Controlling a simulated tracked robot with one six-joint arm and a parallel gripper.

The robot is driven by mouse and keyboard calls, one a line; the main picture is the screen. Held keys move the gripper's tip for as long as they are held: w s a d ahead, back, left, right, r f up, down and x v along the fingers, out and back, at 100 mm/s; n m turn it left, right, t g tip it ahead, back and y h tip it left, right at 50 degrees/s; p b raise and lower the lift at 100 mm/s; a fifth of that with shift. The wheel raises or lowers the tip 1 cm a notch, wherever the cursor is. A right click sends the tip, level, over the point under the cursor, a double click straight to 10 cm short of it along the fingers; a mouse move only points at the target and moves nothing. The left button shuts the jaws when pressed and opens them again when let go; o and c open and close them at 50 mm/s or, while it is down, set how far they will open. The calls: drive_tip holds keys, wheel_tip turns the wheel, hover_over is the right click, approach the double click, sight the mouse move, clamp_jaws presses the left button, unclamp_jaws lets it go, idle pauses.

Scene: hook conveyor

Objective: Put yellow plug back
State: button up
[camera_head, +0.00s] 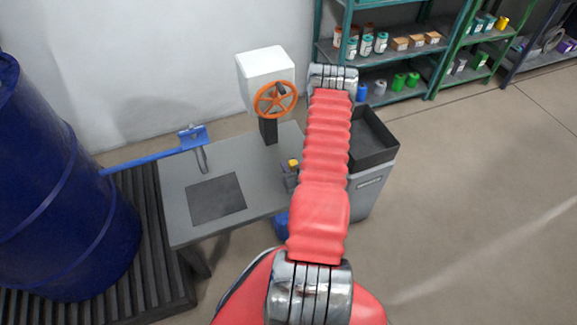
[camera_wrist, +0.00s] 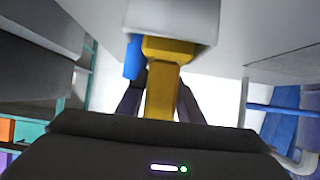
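The yellow plug (camera_wrist: 168,70) shows in the middle of the wrist view, its wide end against a pale grey block (camera_wrist: 172,18). I cannot tell how deep it sits there. My gripper's two dark fingers (camera_wrist: 160,92) slope in on both sides of the plug and appear to meet it. In the head view a small yellow spot of the plug (camera_head: 294,163) shows at the right side of the grey table (camera_head: 180,215), just left of my red arm.
A white box with an orange handwheel (camera_head: 275,99) stands at the table's back. A blue lever (camera_head: 150,162) and a dark plate (camera_head: 216,199) are to the left. A dark-topped grey bin (camera_head: 375,180) stands right, a blue barrel (camera_head: 60,190) far left. Floor at right is clear.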

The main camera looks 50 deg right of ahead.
drive_tip(key=shift+o, duration=1.3)
drive_tip(key=shift+r, duration=0.1)
drive_tip(key=v, duration=1.2)
